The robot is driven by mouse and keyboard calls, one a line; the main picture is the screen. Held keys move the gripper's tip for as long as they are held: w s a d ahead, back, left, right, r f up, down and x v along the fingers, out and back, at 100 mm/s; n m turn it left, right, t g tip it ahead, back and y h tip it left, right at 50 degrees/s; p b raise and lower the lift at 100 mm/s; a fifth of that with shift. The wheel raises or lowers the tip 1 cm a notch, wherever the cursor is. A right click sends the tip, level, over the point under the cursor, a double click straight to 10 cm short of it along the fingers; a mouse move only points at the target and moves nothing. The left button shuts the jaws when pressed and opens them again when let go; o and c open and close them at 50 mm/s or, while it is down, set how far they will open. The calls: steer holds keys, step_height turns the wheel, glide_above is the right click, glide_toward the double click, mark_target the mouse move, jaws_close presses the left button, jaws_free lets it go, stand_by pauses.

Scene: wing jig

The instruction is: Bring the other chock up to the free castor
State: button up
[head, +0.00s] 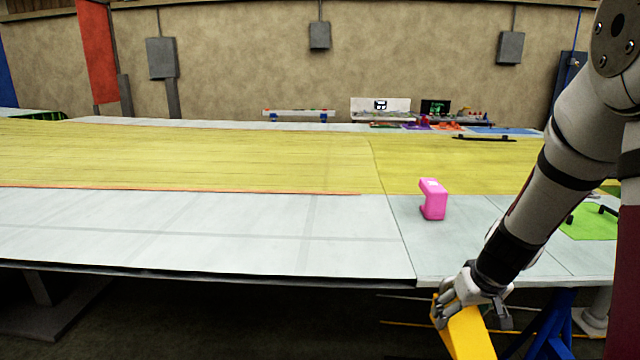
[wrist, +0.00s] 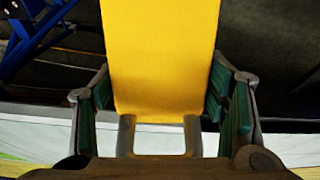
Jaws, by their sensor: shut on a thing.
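A yellow chock (head: 467,335) is held in my gripper (head: 468,298) at the front edge of the table, low in the head view. The wrist view shows the yellow chock (wrist: 160,60) between the two green-padded fingers of my gripper (wrist: 165,105). The chock hangs tilted, and its lower end is cut off by the bottom of the head view. No castor can be made out for certain in either view.
A large wing panel (head: 200,225) with a yellow upper area covers the table. A pink block (head: 432,200) stands on it. A blue trestle leg (head: 552,325) is right of the chock. A green mat (head: 590,222) lies at right. The floor below is dark.

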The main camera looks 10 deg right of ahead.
steer(key=w+a+f, duration=0.3)
steer(key=w+a, duration=0.1)
steer(key=a, duration=0.5)
steer(key=w+a+f+n, duration=0.1)
steer(key=w+a+f, duration=0.3)
steer(key=a, duration=0.5)
steer(key=shift+w+a+f+t, duration=0.15)
steer(key=shift+a+f+t, duration=0.15)
steer(key=shift+a, duration=0.1)
